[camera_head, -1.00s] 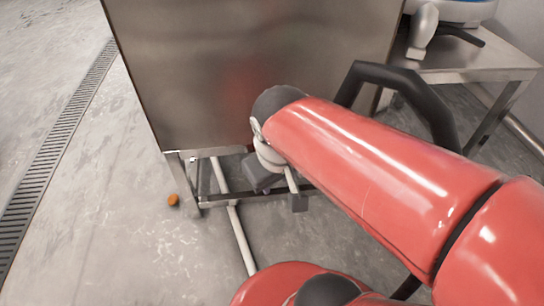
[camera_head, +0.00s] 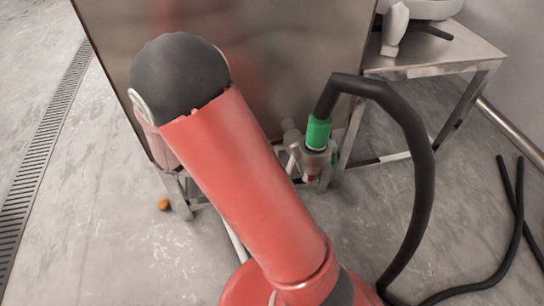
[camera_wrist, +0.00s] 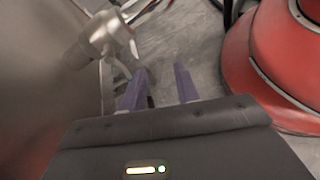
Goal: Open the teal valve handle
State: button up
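A black hose ends in a bright green coupling (camera_head: 318,132) on a grey metal valve fitting (camera_head: 315,160) at the lower right of the steel cabinet in the head view. A small green piece (camera_head: 335,156) shows at the fitting's right side; I cannot tell whether it is the teal valve handle. My gripper (camera_wrist: 160,88) is open and empty in the wrist view, its two purple fingers apart. A metal pipe fitting (camera_wrist: 98,38) is to the upper left of the fingers, close to the left one. No teal handle is clear in the wrist view. My arm hides my gripper in the head view.
The steel cabinet (camera_head: 290,60) stands close ahead. A metal table (camera_head: 440,52) is at the upper right. The black hose (camera_head: 424,180) loops down to the floor at right. A small orange object (camera_head: 164,204) lies on the floor at left.

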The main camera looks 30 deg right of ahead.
jog(key=w+f+n+t+h+p, duration=0.2)
jog(key=w+f+n+t+h, duration=0.15)
jog(key=n+h, duration=0.25)
jog(key=shift+g, duration=0.35)
jog(key=d, duration=0.4)
jog(key=d+b, duration=0.1)
jog(key=d, duration=0.1)
jog(key=shift+d+f, duration=0.3)
jog(key=shift+d, duration=0.1)
jog(key=shift+c, duration=0.2)
grip_shut()
